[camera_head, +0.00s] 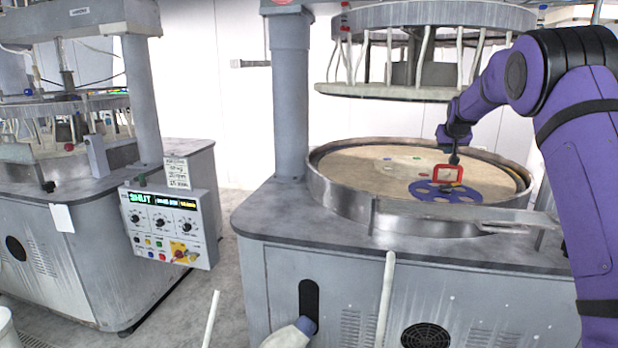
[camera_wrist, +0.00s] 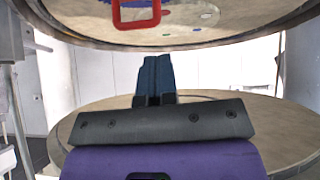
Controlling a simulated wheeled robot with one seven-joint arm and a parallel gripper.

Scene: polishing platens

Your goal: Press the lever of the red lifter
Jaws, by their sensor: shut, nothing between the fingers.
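The red lifter (camera_head: 435,173) is an upright red frame standing on a blue disc with holes (camera_head: 428,191), on the round platen. Its lever is too small to make out. In the head view my gripper (camera_head: 454,158) points down close to the lifter's top and overlaps it; whether they touch is not clear. The wrist view looks inverted: the lifter (camera_wrist: 137,26) shows at the top edge, partly cut off, left of my gripper's dark fingers (camera_wrist: 157,58). The fingers are together and empty, with a visible gap in the picture between them and the lifter.
The tan platen (camera_head: 370,165) has a raised metal rim (camera_head: 322,178) and small coloured pieces on it. An upper plate (camera_head: 395,92) with hoses hangs above, close to my forearm. A thick column (camera_head: 291,95) stands left. A control panel (camera_head: 168,225) and second machine are farther left.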

